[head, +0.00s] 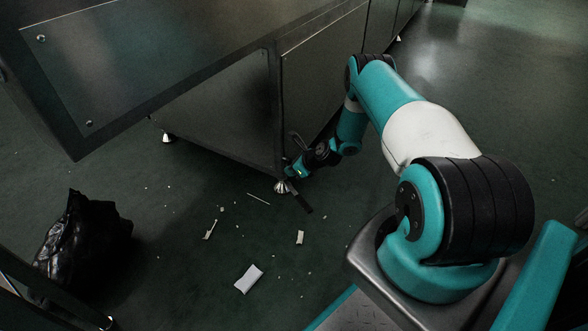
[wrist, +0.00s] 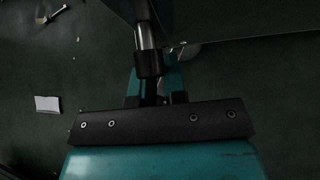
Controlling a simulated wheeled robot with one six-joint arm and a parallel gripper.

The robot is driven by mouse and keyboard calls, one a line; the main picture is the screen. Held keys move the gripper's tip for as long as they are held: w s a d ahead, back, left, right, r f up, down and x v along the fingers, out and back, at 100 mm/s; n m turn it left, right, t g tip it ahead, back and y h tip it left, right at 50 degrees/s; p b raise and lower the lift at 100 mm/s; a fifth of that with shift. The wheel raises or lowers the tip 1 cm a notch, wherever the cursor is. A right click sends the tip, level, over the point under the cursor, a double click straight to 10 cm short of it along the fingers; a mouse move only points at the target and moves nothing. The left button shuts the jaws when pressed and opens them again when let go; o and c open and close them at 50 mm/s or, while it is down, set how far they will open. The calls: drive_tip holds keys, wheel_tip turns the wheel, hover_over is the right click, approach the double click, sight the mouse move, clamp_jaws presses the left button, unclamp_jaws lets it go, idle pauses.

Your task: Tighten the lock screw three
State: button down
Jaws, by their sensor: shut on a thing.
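My gripper (head: 292,169) is low at the near bottom corner of the dark machine cabinet, just above and beside a silver levelling foot (head: 282,187). Part of a pale foot (wrist: 190,50) shows behind the right finger. No number marking is visible, and the fingers hide the grip point.
The dark cabinet (head: 225,110) overhangs the work spot. Another foot (head: 168,138) stands farther left. White scraps (head: 248,278) and small debris lie on the green floor. A black bag (head: 80,240) sits at the left. The floor at upper right is clear.

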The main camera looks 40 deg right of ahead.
drive_tip(key=c, duration=1.2)
unclamp_jaws()
drive_tip(key=shift+o, duration=0.2)
drive_tip(key=p+v, duration=0.8)
drive_tip(key=v, duration=0.9)
drive_tip(key=shift+r, duration=0.2)
drive_tip(key=shift+s, duration=0.1)
